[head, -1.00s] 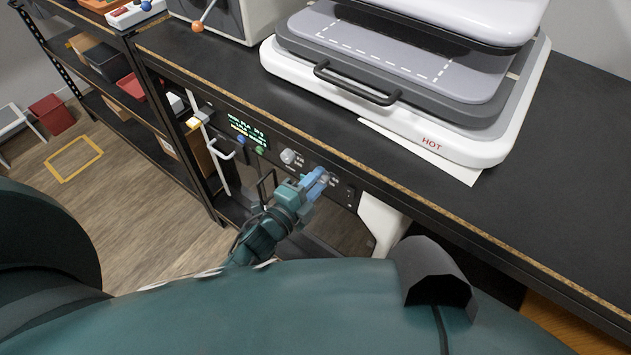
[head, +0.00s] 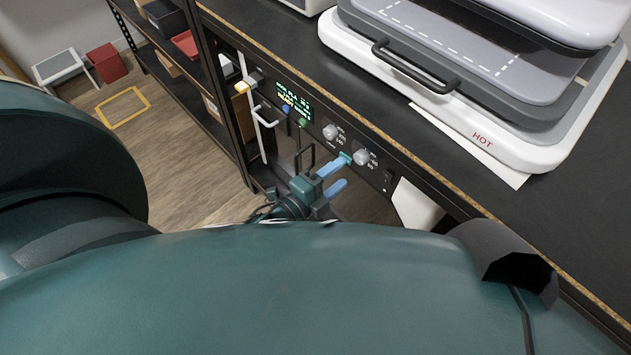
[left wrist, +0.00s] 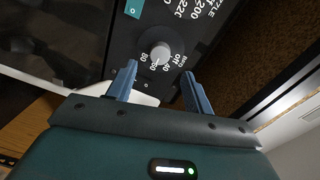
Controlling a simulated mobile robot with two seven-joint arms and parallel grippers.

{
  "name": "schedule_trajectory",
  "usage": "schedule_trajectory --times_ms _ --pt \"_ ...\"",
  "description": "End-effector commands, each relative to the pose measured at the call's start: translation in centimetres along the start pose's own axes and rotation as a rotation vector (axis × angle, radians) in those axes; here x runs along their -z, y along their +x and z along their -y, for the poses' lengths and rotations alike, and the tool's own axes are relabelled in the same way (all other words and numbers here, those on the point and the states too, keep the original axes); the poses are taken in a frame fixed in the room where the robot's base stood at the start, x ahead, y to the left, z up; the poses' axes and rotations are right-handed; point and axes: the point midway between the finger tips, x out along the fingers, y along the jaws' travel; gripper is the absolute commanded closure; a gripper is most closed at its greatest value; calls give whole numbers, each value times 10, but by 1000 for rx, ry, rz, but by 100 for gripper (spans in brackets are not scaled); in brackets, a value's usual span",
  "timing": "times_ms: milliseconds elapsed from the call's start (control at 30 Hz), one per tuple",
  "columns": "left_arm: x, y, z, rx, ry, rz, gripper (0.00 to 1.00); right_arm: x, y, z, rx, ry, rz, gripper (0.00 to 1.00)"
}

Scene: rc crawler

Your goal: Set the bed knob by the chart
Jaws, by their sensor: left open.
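The bed knob (head: 362,157) is a light grey round knob on the dark control panel (head: 318,128) under the bench top. In the left wrist view the bed knob (left wrist: 160,53) has a white dial scale around it, with 40, 80 and "off" readable; its pointer is too unclear to read. My left gripper (head: 341,172) is open and empty, its blue fingers pointing at the panel just short of the bed knob. In the left wrist view the knob lies ahead, between the fingertips (left wrist: 160,70). I cannot make out a chart. My right gripper is not in view.
The nozzle knob (head: 330,131) sits left of the bed knob, beside a lit display (head: 294,103). A pale handle (head: 265,115) juts out left of the display.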

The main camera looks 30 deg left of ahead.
Motion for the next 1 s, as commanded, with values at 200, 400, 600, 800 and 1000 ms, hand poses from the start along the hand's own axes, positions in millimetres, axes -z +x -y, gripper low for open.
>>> schedule_trajectory --times_ms 200,400,600,800,1000 --pt "0 -47 -1 -2 1 0 48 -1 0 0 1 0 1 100" --pt "0 -68 0 0 1 0 48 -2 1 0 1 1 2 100" --pt "0 -72 0 1 1 0 48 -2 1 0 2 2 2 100" --pt "0 -72 0 0 1 0 48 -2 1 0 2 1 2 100" --pt "0 -72 0 0 1 0 48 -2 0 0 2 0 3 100"
